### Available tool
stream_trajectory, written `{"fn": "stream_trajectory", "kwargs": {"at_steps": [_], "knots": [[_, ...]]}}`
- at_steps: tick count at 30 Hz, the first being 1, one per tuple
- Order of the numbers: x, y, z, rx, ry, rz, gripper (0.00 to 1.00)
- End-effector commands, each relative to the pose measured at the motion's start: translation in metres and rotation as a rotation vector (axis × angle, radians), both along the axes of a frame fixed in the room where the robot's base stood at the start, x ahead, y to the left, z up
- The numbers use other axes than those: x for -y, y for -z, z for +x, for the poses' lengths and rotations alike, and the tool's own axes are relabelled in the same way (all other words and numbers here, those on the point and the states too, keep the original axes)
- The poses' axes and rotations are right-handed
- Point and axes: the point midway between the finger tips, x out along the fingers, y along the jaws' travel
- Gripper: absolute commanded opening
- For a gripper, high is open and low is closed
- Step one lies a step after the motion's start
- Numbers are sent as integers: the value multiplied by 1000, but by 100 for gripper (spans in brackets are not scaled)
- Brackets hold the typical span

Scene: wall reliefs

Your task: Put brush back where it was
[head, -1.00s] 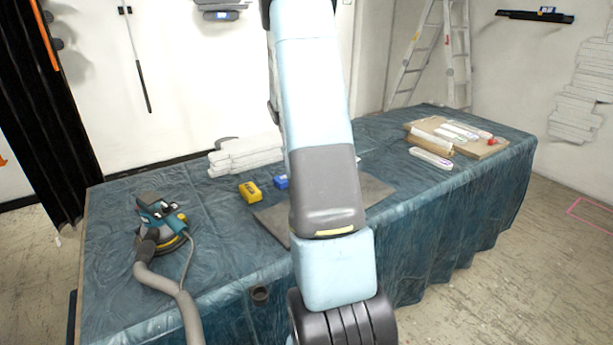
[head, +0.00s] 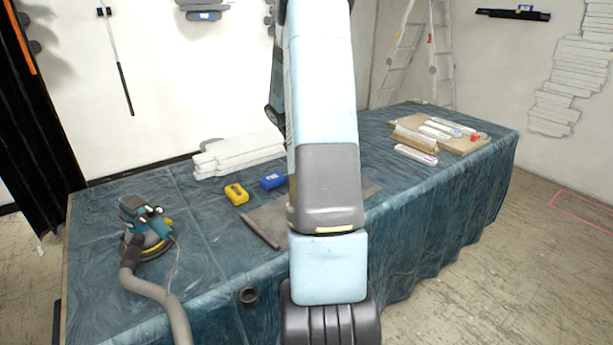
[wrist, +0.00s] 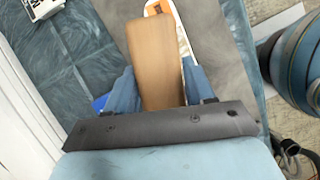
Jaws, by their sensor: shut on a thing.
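The brush shows in the wrist view as a long tan wooden piece (wrist: 158,62) between the two blue fingers of my gripper (wrist: 160,84). My gripper is shut on it. Its bristles cannot be made out. A white item with an orange label (wrist: 161,9) shows behind the brush, over a grey board (wrist: 220,45); whether they touch cannot be told. In the head view my arm hides the gripper and the brush. The grey board (head: 262,222) lies on the blue-covered table (head: 215,262), partly behind my arm.
A yellow block (head: 236,194) and a blue block (head: 272,181) lie near white strips (head: 238,153). A wooden board (head: 462,145) with white strips lies right. A ladder (head: 440,60) stands behind.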

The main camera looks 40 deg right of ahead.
Motion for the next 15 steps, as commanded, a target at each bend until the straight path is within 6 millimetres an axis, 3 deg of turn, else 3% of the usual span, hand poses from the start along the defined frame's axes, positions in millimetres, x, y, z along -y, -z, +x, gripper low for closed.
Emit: {"fn": "stream_trajectory", "kwargs": {"at_steps": [15], "knots": [[39,-13,15,1,-520,0,29]]}}
